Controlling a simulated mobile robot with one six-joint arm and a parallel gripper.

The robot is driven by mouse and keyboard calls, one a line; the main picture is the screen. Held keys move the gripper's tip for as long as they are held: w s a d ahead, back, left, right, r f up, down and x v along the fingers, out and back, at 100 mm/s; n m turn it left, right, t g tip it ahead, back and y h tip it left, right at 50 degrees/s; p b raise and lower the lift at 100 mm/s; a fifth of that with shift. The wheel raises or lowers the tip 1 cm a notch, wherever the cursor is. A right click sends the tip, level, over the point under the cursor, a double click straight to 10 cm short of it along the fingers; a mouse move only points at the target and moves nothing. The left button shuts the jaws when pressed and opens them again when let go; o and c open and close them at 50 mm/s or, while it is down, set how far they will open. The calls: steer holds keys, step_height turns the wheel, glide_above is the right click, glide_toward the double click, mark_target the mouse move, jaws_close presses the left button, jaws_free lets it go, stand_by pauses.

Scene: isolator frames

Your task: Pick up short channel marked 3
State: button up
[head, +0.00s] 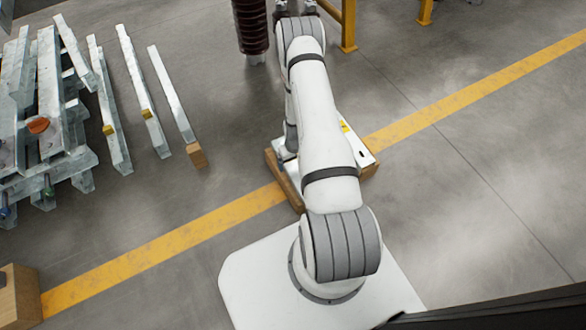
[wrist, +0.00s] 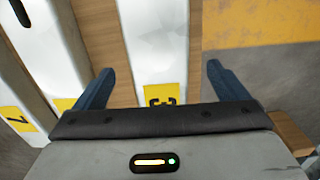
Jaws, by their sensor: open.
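In the wrist view, the short channel marked 3 (wrist: 157,40) is a white piece with a yellow label bearing a black 3. It lies between the two blue fingers of my gripper (wrist: 159,70), which is open. The left finger is over the gap on its left, and the right finger is off its right side. The fingers' height over it is hard to judge. In the head view, my arm mostly hides the white pieces on the wooden support (head: 369,172), and I cannot make out my gripper or the number there.
Left of it lie a second white channel (wrist: 55,50) with a yellow label and one marked 7 (wrist: 15,75). In the head view, long metal channels (head: 135,85) and a stacked rack (head: 50,110) stand at left. A yellow post (head: 348,25) stands at top. Floor at right is clear.

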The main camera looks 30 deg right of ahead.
steer(key=f, duration=0.1)
steer(key=f+b, duration=0.1)
steer(key=f, duration=0.1)
steer(key=f+b, duration=0.1)
steer(key=f, duration=0.1)
steer(key=shift+w+f, duration=0.1)
steer(key=shift+w, duration=0.2)
steer(key=shift+d, duration=0.1)
steer(key=shift+c, duration=0.4)
jaws_close()
